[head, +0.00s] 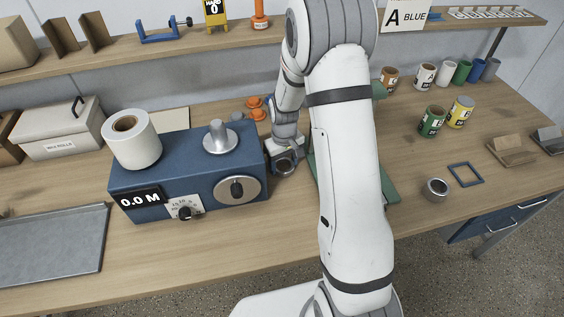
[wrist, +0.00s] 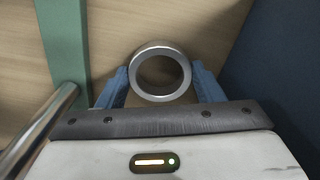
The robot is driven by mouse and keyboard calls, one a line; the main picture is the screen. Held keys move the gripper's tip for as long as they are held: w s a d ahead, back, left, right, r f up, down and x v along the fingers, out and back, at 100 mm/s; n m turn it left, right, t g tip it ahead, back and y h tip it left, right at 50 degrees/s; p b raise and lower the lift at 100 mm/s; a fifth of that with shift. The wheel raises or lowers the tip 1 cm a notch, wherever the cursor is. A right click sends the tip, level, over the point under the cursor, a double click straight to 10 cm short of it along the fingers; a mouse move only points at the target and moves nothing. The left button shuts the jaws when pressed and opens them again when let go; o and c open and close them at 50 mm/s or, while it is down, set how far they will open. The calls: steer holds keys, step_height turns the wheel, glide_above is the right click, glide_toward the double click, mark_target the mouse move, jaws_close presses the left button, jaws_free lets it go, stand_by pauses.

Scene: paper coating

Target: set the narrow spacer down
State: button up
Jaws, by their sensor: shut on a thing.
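The narrow spacer, a short silver metal ring (wrist: 160,97), is between the two blue fingers of my gripper (wrist: 160,76) in the wrist view. The fingers press on its left and right sides, and I look through its open middle to the wooden tabletop. In the head view my gripper (head: 285,160) is low over the bench, just right of the blue machine, with the ring (head: 284,168) partly showing at its end. I cannot tell whether the ring touches the tabletop.
The blue machine (head: 150,182) stands close on the left in the head view. A green stand (head: 388,190) lies partly behind my arm. Another metal ring (head: 437,188) and a blue square frame (head: 466,174) lie on the right. Paint cans (head: 432,121) stand behind them. Bare wood surrounds them.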

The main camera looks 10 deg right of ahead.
steer(key=o, duration=0.9)
steer(key=shift+f, duration=0.1)
steer(key=shift+o, duration=0.2)
